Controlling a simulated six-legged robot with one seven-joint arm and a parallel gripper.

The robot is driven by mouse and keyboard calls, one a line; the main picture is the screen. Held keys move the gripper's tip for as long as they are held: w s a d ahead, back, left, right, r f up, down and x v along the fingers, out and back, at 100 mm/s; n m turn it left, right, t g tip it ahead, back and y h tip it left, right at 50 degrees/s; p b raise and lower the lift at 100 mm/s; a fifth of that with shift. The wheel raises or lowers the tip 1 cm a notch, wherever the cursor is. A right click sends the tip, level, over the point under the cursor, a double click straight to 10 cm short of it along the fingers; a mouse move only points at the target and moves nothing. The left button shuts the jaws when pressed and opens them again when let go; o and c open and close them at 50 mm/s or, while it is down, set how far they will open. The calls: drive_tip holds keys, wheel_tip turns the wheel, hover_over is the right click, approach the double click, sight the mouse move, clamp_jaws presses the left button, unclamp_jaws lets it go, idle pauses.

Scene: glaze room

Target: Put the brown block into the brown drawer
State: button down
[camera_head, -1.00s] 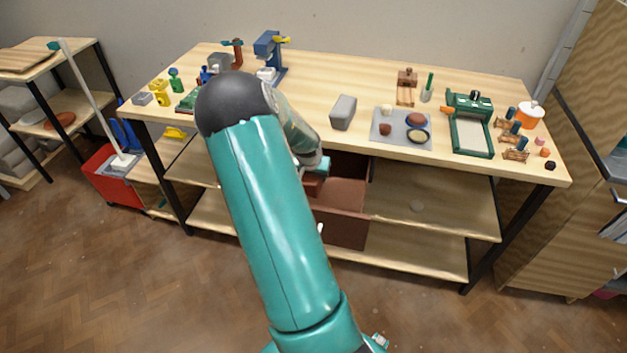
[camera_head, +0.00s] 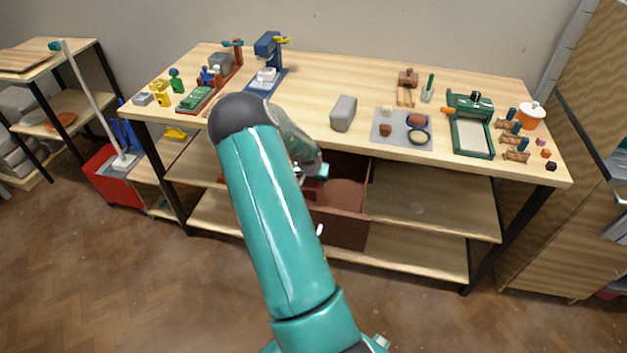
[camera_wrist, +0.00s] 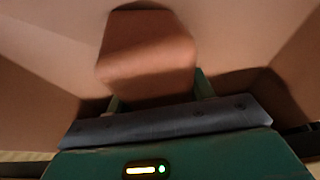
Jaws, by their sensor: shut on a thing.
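The brown drawer (camera_head: 344,222) stands pulled open under the worktop, and its inside shows. My gripper (camera_head: 314,184) is at the drawer's opening in the head view, partly hidden by my arm. In the wrist view the brown block (camera_wrist: 148,55) is held between the fingers of my gripper (camera_wrist: 160,92), which are shut on it. The drawer's brown inner walls and floor (camera_wrist: 235,30) surround the block in that view. I cannot tell whether the block touches the drawer floor.
The worktop (camera_head: 300,110) lies above and behind the drawer, with a grey block (camera_head: 343,113), a grey mat (camera_head: 380,138) and a green tool (camera_head: 471,135) on it. Open shelves (camera_head: 430,205) lie right of the drawer. A red bucket (camera_head: 112,178) stands at the left.

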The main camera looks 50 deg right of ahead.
drive_tip(key=c, duration=0.6)
unclamp_jaws()
drive_tip(key=shift+f, duration=0.15)
drive_tip(key=shift+a+r, duration=0.1)
drive_tip(key=shift+r, duration=0.35)
drive_tip(key=v, duration=1.1)
drive_tip(key=shift+a+r, duration=0.15)
drive_tip(key=shift+a, duration=0.05)
